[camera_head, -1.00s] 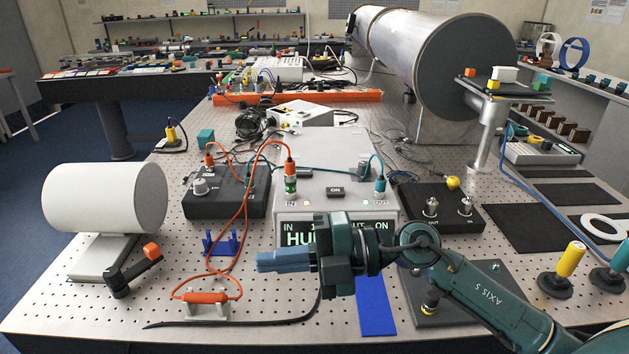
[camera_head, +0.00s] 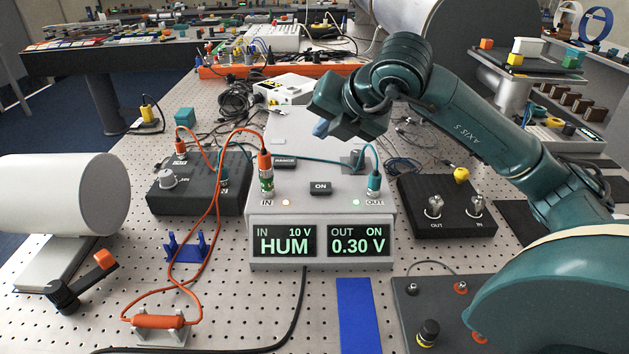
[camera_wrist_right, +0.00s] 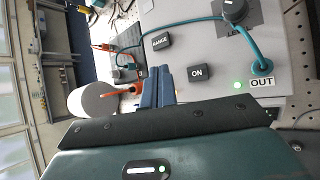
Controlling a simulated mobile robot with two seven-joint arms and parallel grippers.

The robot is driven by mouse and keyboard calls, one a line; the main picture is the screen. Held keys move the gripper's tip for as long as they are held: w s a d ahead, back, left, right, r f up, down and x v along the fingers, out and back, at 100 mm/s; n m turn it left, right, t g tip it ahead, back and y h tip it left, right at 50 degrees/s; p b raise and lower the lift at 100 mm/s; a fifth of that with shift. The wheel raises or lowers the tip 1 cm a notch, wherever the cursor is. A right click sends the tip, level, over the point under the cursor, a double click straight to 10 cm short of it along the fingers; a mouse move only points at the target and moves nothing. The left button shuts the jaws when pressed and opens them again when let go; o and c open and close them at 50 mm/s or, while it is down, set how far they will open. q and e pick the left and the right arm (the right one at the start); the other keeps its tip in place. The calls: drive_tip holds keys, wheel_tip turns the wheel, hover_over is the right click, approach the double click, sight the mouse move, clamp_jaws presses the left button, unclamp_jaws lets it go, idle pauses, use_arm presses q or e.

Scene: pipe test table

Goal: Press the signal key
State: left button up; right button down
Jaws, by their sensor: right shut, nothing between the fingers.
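My right gripper (camera_head: 321,128) is shut and empty, raised above the grey instrument box (camera_head: 318,235). Its blue fingertips also show in the right wrist view (camera_wrist_right: 158,86), beside the ON key. The black ON key (camera_head: 320,188) is on the box top, and also shows in the right wrist view (camera_wrist_right: 197,73). A black RANGE key (camera_head: 285,161) lies behind it, seen too in the wrist view (camera_wrist_right: 161,42). The displays read IN 10 V HUM and OUT ON 0.30 V. No key visibly bears the word signal. My left gripper is out of view.
Orange leads run from the IN plug (camera_head: 266,170) and a teal lead from the OUT plug (camera_head: 374,182). Black boxes flank the instrument. A black lever with an orange knob (camera_head: 104,259) and a white cylinder (camera_head: 60,197) stand left. A blue strip (camera_head: 358,315) lies in front.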

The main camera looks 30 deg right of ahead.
sight(324, 190)
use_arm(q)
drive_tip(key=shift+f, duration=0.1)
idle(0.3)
